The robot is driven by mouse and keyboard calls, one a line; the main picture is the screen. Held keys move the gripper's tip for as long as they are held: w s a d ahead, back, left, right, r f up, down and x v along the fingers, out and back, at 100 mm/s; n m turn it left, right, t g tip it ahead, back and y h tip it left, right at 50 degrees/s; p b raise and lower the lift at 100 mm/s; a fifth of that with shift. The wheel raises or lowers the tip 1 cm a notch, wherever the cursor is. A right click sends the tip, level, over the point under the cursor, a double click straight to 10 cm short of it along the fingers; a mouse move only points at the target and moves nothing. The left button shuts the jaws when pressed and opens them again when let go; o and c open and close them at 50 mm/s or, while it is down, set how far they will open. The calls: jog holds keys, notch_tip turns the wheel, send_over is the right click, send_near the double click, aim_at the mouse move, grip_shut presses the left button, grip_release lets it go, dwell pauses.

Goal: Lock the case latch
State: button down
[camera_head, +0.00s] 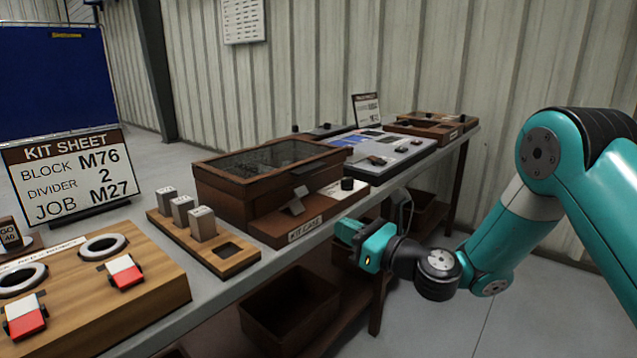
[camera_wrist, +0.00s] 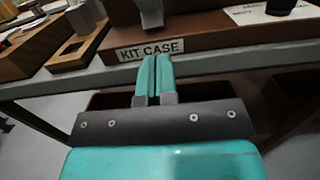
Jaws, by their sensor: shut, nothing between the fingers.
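The kit case (camera_head: 225,192) is a brown wooden box with a dark see-through lid, which looks down. It stands on the bench behind a ledge with a "KIT CASE" label (camera_head: 305,229); the label also shows in the wrist view (camera_wrist: 151,51). A grey metal piece (camera_head: 297,204), apparently the latch, stands tilted at the case's front; its lower end shows in the wrist view (camera_wrist: 151,14). Whether it is engaged I cannot tell. My gripper (camera_head: 343,228) is in front of the bench edge, right of the label, apart from the case. In the wrist view its fingers (camera_wrist: 154,62) are together and empty.
A black knob (camera_head: 347,184) stands on the ledge right of the latch. A wooden tray (camera_head: 222,262) with several grey blocks is left of the case. A grey panel (camera_head: 398,150) lies behind right. Open bins sit under the bench (camera_head: 213,282).

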aim_at(295, 204)
jog(key=w+a+r+p, duration=0.2)
jog(key=w+a+r, duration=0.1)
jog(key=w+a, duration=0.1)
jog(key=shift+w+a+r, duration=0.25)
jog(key=shift+a, duration=0.6)
jog(key=shift+r+p, duration=0.1)
jog(key=shift+p, duration=0.25)
